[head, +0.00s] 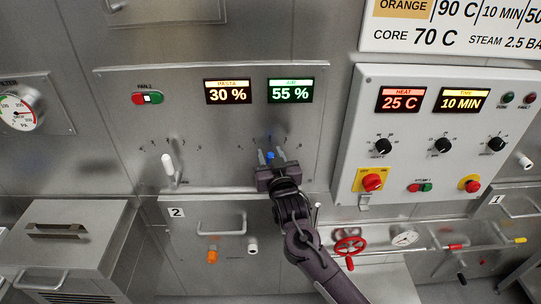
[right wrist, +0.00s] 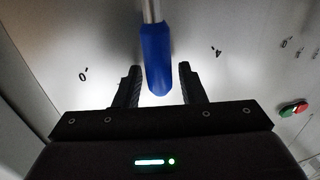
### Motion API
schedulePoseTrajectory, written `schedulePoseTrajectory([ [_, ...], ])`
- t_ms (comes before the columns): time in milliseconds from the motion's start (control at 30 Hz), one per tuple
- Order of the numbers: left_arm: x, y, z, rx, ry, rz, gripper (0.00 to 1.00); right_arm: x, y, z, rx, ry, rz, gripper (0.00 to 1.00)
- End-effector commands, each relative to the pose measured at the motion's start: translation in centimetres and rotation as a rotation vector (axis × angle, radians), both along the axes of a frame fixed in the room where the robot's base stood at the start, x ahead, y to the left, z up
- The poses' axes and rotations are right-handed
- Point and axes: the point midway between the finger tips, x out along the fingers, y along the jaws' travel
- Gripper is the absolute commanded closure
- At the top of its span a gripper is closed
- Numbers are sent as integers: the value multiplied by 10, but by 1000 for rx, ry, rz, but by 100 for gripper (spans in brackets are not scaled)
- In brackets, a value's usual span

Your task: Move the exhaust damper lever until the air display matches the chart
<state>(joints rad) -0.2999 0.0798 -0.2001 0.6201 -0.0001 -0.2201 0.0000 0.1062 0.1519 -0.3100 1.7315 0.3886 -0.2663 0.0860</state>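The exhaust damper lever has a blue handle (right wrist: 157,62) on a metal rod, seen in the right wrist view between the fingers of my right gripper (right wrist: 158,88). The fingers stand apart, with a gap beside the handle. In the head view the right gripper (head: 271,157) is at the panel below the air display, and a little of the blue handle (head: 270,155) shows. The air display (head: 291,91) reads 55 % in green. The chart (head: 450,22) at top right shows orange, 90 C, 10 MIN and a cut-off value starting with 50. My left gripper is not in view.
The pasta display (head: 228,91) reads 30 %, with a white-handled lever (head: 168,165) below it. A control box (head: 440,130) with knobs and switches stands close right of my right arm. A red valve wheel (head: 350,246) and orange handle (head: 212,256) are lower down.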

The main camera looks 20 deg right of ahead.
Motion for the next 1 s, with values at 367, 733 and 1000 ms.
schedulePoseTrajectory([
  [367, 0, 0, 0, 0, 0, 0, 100, 0, 0, 0, 0, 0, 0, 100],
  [733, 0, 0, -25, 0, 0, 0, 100, -7, -24, -8, 241, -69, -3, 100],
  [1000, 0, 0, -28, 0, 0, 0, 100, -10, -33, -6, 335, -97, 0, 100],
])
